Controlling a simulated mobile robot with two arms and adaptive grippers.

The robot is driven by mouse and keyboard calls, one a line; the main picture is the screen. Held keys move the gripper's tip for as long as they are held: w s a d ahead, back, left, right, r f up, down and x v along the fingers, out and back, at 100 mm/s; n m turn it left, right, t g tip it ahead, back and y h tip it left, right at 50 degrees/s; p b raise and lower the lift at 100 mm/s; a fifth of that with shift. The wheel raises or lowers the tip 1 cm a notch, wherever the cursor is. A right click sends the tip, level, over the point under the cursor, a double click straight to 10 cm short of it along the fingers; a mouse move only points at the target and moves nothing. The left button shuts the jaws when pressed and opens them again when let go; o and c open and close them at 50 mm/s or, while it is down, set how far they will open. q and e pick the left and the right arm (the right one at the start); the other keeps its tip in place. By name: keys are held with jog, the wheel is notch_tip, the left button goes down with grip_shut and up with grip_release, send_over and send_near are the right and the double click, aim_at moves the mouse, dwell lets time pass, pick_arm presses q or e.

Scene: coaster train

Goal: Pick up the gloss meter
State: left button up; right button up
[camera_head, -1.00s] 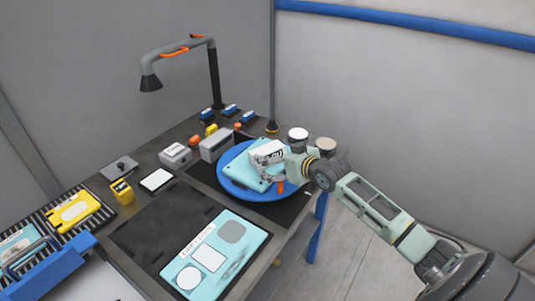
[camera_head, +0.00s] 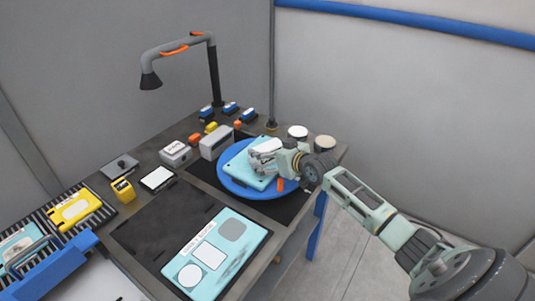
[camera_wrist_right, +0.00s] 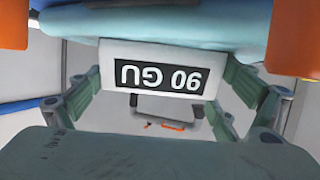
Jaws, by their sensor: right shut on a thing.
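The gloss meter (camera_head: 268,146) is a small white box. It stands over a teal panel (camera_head: 240,170) lying on a round blue turntable (camera_head: 227,186). In the right wrist view the gloss meter (camera_wrist_right: 150,65) shows a black display reading upside down, like "90 GU", with the teal panel (camera_wrist_right: 160,22) behind it. My right gripper (camera_head: 263,157) is shut on the gloss meter, with a finger on each side; it partly hides the meter in the head view. Whether the meter touches the panel cannot be told. My left gripper is not in view.
Orange clamps (camera_head: 281,185) stand at the turntable. Grey boxes (camera_head: 216,142) lie behind it, and round pots (camera_head: 325,143) stand to its right. A lamp (camera_head: 213,75) rises at the back. A larger teal panel (camera_head: 215,250) lies in front.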

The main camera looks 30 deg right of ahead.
jog(key=shift+s+f, duration=0.1)
jog(key=shift+f, duration=0.15)
jog(key=shift+c, duration=0.8)
jog(key=shift+r, duration=0.1)
jog(key=shift+r, duration=0.1)
